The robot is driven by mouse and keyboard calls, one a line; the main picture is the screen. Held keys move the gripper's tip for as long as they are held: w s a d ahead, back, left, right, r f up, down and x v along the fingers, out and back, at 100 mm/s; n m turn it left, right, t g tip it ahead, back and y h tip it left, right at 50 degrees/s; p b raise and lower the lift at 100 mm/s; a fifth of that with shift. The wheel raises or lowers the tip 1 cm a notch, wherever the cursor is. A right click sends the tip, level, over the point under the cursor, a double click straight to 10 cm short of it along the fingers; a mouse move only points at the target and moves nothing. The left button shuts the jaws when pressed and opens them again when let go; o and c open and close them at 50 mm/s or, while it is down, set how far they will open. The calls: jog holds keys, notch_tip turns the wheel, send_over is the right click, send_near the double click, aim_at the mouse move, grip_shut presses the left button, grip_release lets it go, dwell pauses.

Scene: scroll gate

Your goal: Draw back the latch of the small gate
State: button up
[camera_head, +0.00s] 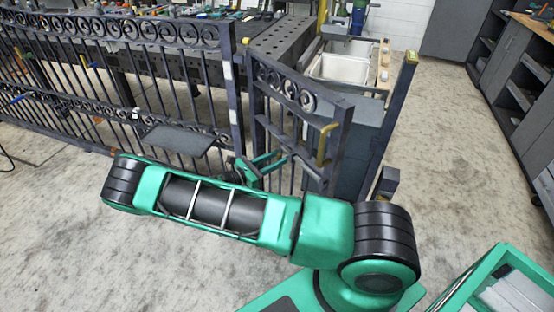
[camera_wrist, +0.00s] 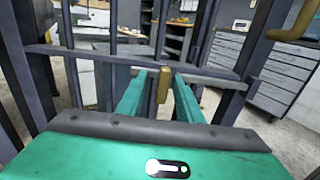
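The small dark metal gate (camera_head: 300,97) has scroll rings along its top and stands in the middle of the head view. A curved brass handle (camera_head: 326,146) is on its right side; part of it shows at the upper right of the wrist view (camera_wrist: 294,24). In the wrist view a small upright brass knob (camera_wrist: 164,85), apparently the latch's, stands at the horizontal bar (camera_wrist: 110,57). My gripper (camera_wrist: 163,76) is open, with one green finger on each side of the knob. A narrow gap shows beside it; contact is unclear. In the head view my gripper (camera_head: 266,163) is at the gate's near face.
A long scroll fence (camera_head: 120,70) runs left from the gate. A dark post (camera_head: 393,115) with a yellow top stands to the right. Behind are a dark workbench (camera_head: 280,38) and a sink (camera_head: 340,68). Concrete floor (camera_head: 450,150) lies clear at the right.

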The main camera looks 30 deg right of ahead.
jog(key=a, duration=0.9)
jog(key=shift+s+a, duration=0.15)
jog(key=shift+a, duration=0.1)
